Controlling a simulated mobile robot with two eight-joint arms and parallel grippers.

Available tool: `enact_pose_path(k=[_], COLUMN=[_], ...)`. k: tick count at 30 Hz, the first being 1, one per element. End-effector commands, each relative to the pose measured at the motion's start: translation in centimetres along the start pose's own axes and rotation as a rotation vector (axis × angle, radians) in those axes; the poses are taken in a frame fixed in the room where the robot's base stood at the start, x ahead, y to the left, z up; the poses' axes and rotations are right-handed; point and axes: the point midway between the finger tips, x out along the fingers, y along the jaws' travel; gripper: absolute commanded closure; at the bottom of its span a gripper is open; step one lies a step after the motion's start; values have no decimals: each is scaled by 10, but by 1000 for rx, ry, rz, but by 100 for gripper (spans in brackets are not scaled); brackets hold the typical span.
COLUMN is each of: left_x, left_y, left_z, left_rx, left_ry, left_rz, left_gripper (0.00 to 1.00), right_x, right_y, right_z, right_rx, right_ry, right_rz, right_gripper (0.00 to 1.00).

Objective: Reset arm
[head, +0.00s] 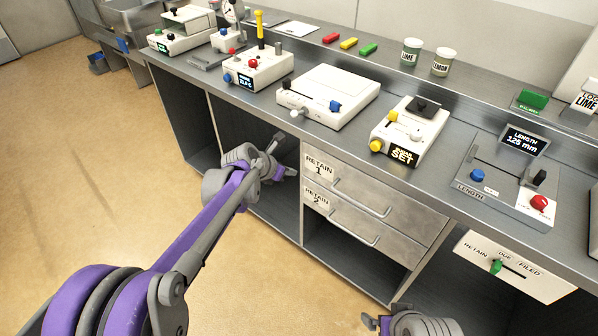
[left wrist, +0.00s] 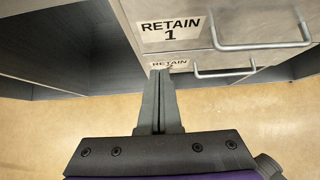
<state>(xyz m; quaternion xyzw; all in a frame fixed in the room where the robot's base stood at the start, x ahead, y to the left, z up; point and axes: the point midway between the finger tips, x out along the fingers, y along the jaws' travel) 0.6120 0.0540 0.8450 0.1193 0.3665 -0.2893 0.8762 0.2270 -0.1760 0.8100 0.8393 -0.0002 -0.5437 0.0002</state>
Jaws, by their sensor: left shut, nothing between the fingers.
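My left arm reaches in from the lower left in the head view. Its left gripper (head: 278,140) is in front of the bench, by the open bay left of the drawers. In the left wrist view the gripper fingers (left wrist: 160,82) are together and empty, pointing toward the drawer fronts. The RETAIN 1 drawer (head: 352,184) and the RETAIN 2 drawer (head: 345,220) look closed, and the fingers appear apart from their handles. Part of my right arm's end (head: 378,322) shows at the bottom edge; its finger state is unclear.
The steel bench carries several devices, including a white flat-topped box (head: 330,92), a SET device (head: 408,130) and a length gauge (head: 505,180). LIME and LEMON jars (head: 426,56) stand on the back shelf. Open floor (head: 90,150) lies left of the bench.

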Motion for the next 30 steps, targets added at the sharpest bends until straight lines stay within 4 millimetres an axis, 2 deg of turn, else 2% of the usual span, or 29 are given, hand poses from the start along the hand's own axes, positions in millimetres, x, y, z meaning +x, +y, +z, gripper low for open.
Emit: enact_pose_path(k=[4, 13, 16, 20, 23, 27, 30], left_x=[-18, -28, -48, -100, -146, -205, -241], left_y=[0, -2, -7, -24, -42, -65, -82], left_z=[0, -1, -4, -17, -38, -74, -104], left_rx=[0, 19, 133, 464, 802, 1279, 1615], left_ry=[0, 3, 21, 78, 144, 243, 314], left_rz=[0, 1, 8, 18, 11, -30, -85], left_gripper=[100, 100, 100, 100, 100, 100, 100], right_x=[-2, -3, -9, -24, -38, -55, -68], right_y=[0, 0, 0, 0, 0, 0, 0], right_z=[0, -1, -4, -12, -20, -32, -40], right_rx=[0, 0, 0, 0, 0, 0, 0], right_ry=[1, 1, 3, 8, 13, 20, 26], right_rz=[0, 0, 0, 0, 0, 0, 0], right_gripper=[0, 0, 0, 0, 0, 0, 0])
